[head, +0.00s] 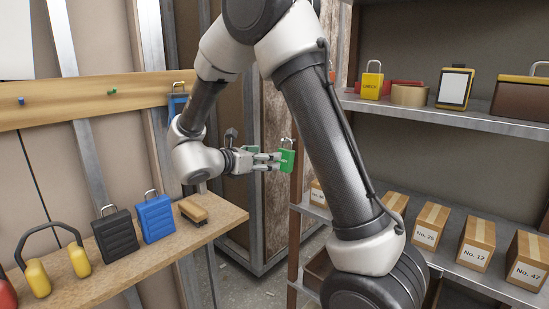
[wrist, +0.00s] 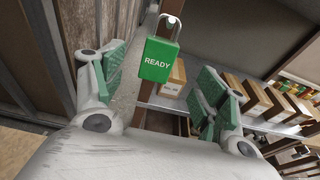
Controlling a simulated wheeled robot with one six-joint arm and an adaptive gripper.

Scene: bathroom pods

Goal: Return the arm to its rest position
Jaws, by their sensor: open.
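My gripper (head: 272,161) is open, at the end of my arm, in the middle of the head view. A green padlock (head: 288,160) stands at the fingertips, beside the shelf post. In the wrist view the padlock (wrist: 157,60) reads "READY" and hangs upright by its shackle. It appears between and beyond the spread finger pads, with a gap on each side. What the shackle hangs on is hard to make out.
A wooden shelf (head: 215,221) at left holds a blue padlock (head: 155,218), a black padlock (head: 115,236), a brush (head: 193,211) and yellow earmuffs (head: 37,278).

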